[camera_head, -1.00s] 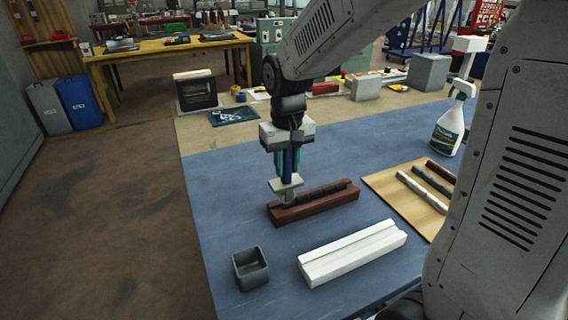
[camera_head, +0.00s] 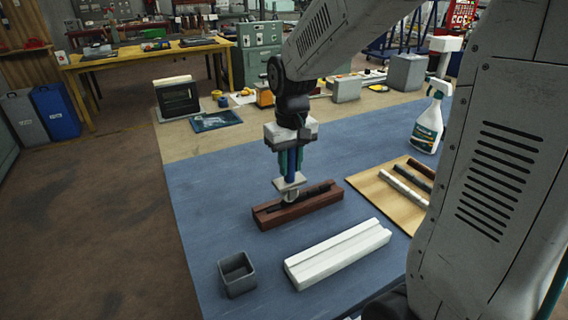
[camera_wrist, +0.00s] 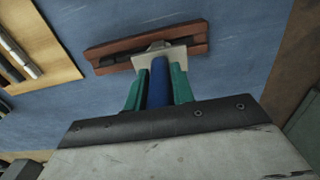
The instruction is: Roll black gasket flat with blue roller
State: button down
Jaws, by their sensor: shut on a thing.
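My gripper (camera_head: 289,160) points down with its green fingers shut on the blue handle of the roller (camera_head: 291,160). The roller's grey head and wheel (camera_head: 289,195) are at the brown channel frame (camera_head: 320,204), over its groove. The black gasket (camera_head: 318,191) lies along the groove of the brown frame; part of it is hidden behind the roller head. In the wrist view the blue handle (camera_wrist: 158,82) sits between the green fingers, and its pale plate covers the middle of the brown frame (camera_wrist: 104,56). I cannot tell whether the wheel touches the gasket.
A white channel frame (camera_head: 338,254) lies in front of the brown one. A grey open box (camera_head: 237,274) stands at the front left. A wooden board (camera_head: 372,188) with several strips and a spray bottle (camera_head: 428,122) are at the right. Blue mat left of the frame is clear.

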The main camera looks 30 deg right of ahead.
jog(key=shift+d, duration=0.25)
dwell(0.4)
jog(key=shift+w+d, duration=0.1)
jog(key=shift+d, duration=1.45)
jog(key=shift+d, duration=0.1)
jog(key=shift+d, duration=1.45)
jog(key=shift+d+f, duration=0.1)
jog(key=shift+d, duration=1.5)
jog(key=shift+d, duration=0.1)
jog(key=d, duration=0.3)
